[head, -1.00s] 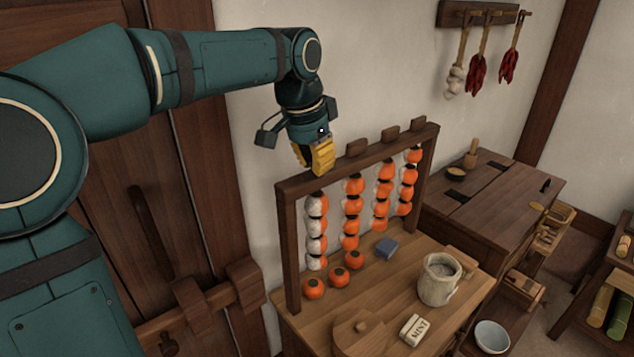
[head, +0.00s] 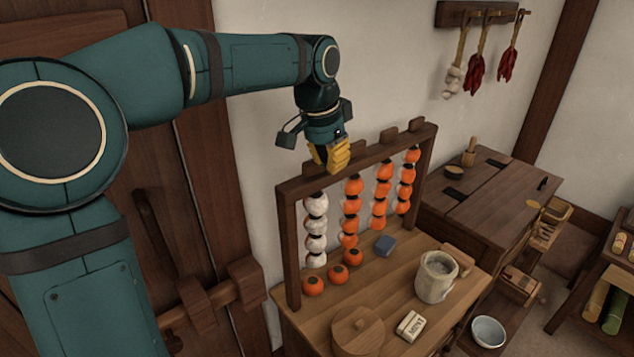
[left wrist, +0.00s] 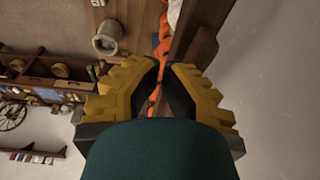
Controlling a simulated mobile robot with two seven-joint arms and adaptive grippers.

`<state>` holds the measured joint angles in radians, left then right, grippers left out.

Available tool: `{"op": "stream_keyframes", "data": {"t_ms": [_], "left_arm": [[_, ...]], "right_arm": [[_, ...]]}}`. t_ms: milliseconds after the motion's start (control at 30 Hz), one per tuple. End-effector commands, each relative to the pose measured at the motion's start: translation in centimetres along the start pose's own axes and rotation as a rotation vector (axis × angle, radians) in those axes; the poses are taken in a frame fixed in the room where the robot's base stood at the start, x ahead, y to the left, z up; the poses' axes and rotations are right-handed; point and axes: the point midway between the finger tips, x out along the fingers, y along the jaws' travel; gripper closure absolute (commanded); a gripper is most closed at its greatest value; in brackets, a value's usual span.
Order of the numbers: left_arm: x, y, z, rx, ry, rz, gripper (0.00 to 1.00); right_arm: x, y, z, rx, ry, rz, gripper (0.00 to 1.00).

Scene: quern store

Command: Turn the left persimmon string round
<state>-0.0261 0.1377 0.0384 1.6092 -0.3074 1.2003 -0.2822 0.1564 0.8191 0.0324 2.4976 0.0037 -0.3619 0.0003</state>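The left persimmon string (head: 316,228) hangs at the left end of a wooden rack (head: 289,250). Its fruits now show almost wholly white toward me. The other strings, such as the second one (head: 351,212), show orange. My right gripper is not in view.
Several loose persimmons (head: 338,275), a grey-blue block (head: 385,246), a jar (head: 436,278), a round lid (head: 358,330) and a labelled block (head: 410,326) are on the table below. A door (head: 165,225) is at the left. A chest (head: 490,190) stands behind right.

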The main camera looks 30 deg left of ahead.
Motion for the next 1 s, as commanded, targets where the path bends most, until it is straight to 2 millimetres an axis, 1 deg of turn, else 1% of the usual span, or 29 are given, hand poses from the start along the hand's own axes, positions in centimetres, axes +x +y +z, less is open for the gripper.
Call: {"op": "stream_keyframes", "data": {"t_ms": [167,600,1000], "left_arm": [[0.0,-0.1,0.1,-0.002,-0.003,0.000,1.00],[-2.1,0.1,-0.4,-0.002,-0.002,-0.001,1.00],[-3.8,0.2,-0.9,-0.002,0.000,-0.001,1.00]], "right_arm": [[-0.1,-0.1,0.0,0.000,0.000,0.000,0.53],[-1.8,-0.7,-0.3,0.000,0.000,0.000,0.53],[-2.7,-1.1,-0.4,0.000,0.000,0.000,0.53]]}}
